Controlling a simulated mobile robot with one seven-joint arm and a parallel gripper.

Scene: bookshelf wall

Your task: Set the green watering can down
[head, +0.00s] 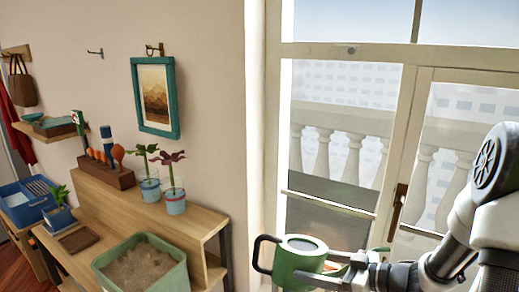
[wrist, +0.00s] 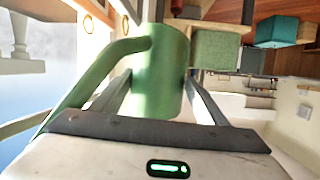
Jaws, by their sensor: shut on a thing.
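The green watering can (head: 294,262) is at the bottom centre of the head view, in front of the glass door, with its dark handle to the left. It also fills the middle of the wrist view (wrist: 162,70), where its green spout slants down to the left. My gripper (head: 340,268) reaches it from the right and is shut on it. In the wrist view the two fingers of my gripper (wrist: 157,88) lie on either side of the can's body. The can is held in the air, and no support shows under it in the head view.
A wooden bench (head: 190,218) at left carries a green sand-filled planter (head: 180,272), two potted plants and a block with tools. A blue crate (head: 22,205) stands at far left. A teal picture (head: 155,97) hangs above. The glass door (head: 340,120) is behind the can.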

